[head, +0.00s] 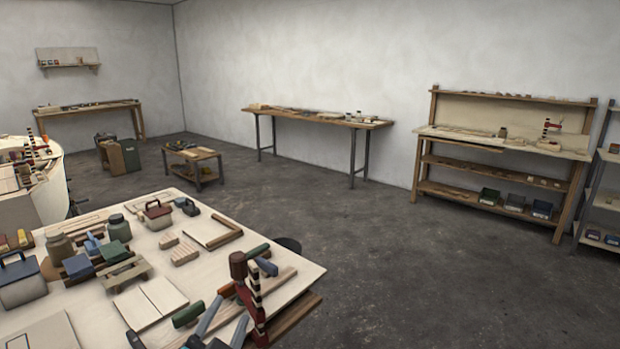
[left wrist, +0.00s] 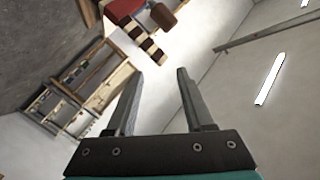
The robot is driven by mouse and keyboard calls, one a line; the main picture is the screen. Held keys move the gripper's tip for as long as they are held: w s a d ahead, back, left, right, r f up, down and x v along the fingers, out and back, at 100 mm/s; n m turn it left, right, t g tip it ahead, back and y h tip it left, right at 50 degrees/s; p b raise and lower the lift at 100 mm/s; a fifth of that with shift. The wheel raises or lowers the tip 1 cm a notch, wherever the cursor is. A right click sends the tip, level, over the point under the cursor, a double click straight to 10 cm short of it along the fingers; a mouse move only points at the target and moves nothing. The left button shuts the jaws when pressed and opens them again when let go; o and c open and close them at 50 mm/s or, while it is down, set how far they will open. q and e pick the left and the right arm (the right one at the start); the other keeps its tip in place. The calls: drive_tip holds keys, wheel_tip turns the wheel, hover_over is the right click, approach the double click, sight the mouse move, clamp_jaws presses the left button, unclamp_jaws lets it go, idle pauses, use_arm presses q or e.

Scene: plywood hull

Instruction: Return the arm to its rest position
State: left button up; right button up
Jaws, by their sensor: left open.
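My left gripper (head: 232,307) shows at the bottom of the head view, low over the front part of the plywood-topped table (head: 310,272). In the left wrist view its two dark fingers (left wrist: 160,73) stand apart with nothing between them. A red clamp with a black-and-white striped bar (head: 253,290) stands close beside the gripper in the head view. The clamp also shows beyond the fingertips in the left wrist view (left wrist: 138,32). Whether gripper and clamp touch cannot be told. My right gripper is not in view.
A wall bench (head: 318,118) and a shelved workbench (head: 505,150) stand behind. The concrete floor (head: 420,270) to the right is clear.

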use_arm(q)
drive_tip(key=s+a+f+n+g, duration=0.25)
drive_tip(key=s+f+g, duration=0.35)
drive_tip(key=s+f, duration=0.45)
drive_tip(key=s+a+f+n+g, duration=0.1)
drive_tip(key=s+f+n+g, duration=0.45)
drive_tip(key=s, duration=0.75)
drive_tip(key=s+f+m+g+b, duration=0.2)
drive_tip(key=s+f+g, duration=0.1)
drive_tip(key=f, duration=2.4)
drive_tip(key=s+a+f+g, duration=0.1)
drive_tip(key=s+a+f, duration=0.1)
drive_tip(key=s+f, duration=1.1)
drive_tip(key=shift+s+f+y+b, duration=0.3)
drive_tip(key=shift+s+y, duration=0.1)
drive_tip(key=shift+s, duration=0.45)
drive_tip(key=shift+a, duration=0.15)
